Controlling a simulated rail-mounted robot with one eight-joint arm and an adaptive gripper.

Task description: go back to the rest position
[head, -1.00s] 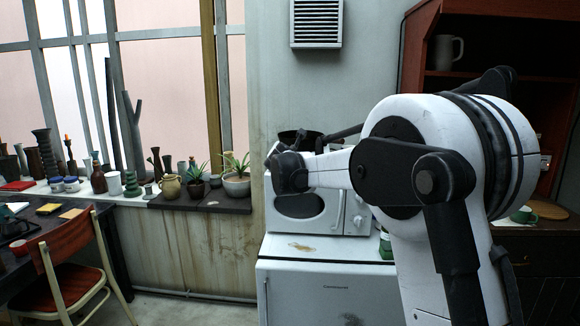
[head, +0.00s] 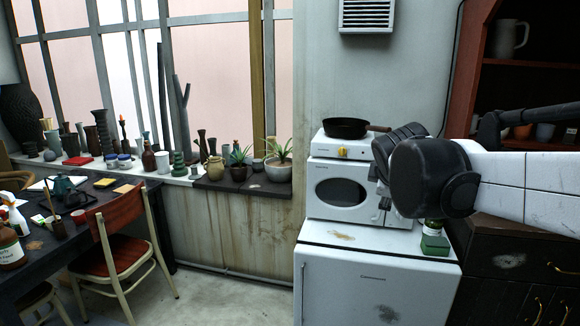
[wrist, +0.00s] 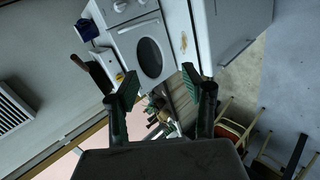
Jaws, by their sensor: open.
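My gripper (wrist: 162,95) shows in the wrist view with its two fingers apart and nothing between them. Behind the fingers are the white microwave (wrist: 148,48) and the white fridge (wrist: 226,28), seen turned on their side. In the head view my arm reaches in from the right, in front of the shelf unit and beside the microwave (head: 342,190). The dark rounded end of an arm link covers the area right of the microwave. I cannot make out the fingers in the head view.
A pan (head: 346,128) sits on the hot plate above the microwave. The fridge (head: 372,285) stands below, with a green item (head: 435,241) on top. Potted plants (head: 278,165) and vases line the sill. A red chair (head: 112,238) stands by the dark table. Floor between chair and fridge is clear.

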